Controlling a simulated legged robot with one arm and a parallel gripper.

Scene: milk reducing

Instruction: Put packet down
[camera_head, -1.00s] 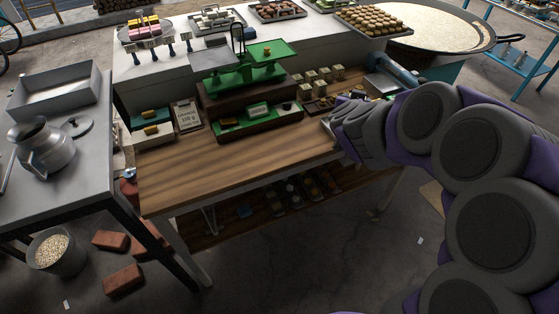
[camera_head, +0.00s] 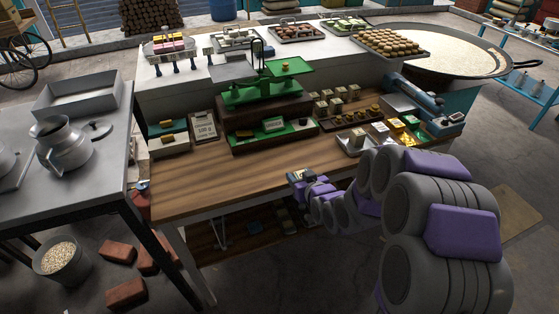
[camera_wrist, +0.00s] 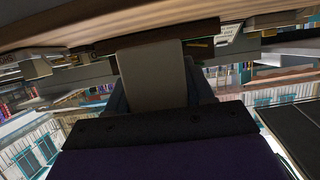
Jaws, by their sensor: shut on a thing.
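My gripper (camera_head: 303,180) is shut on a small packet (camera_head: 297,175) with a dark top and a pale side. It holds the packet at the front edge of the wooden counter (camera_head: 225,183), right of the counter's middle. I cannot tell whether the packet touches the wood. In the wrist view a plain grey-beige block (camera_wrist: 152,75) fills the middle. I cannot tell there whether it is a finger or the packet. The green balance scale (camera_head: 262,92) stands behind on a dark base.
A metal tray (camera_head: 346,149) with a small block, and gold and green packets (camera_head: 410,124), lie at the counter's right. Small pale blocks stand in rows behind. The counter's left front is clear.

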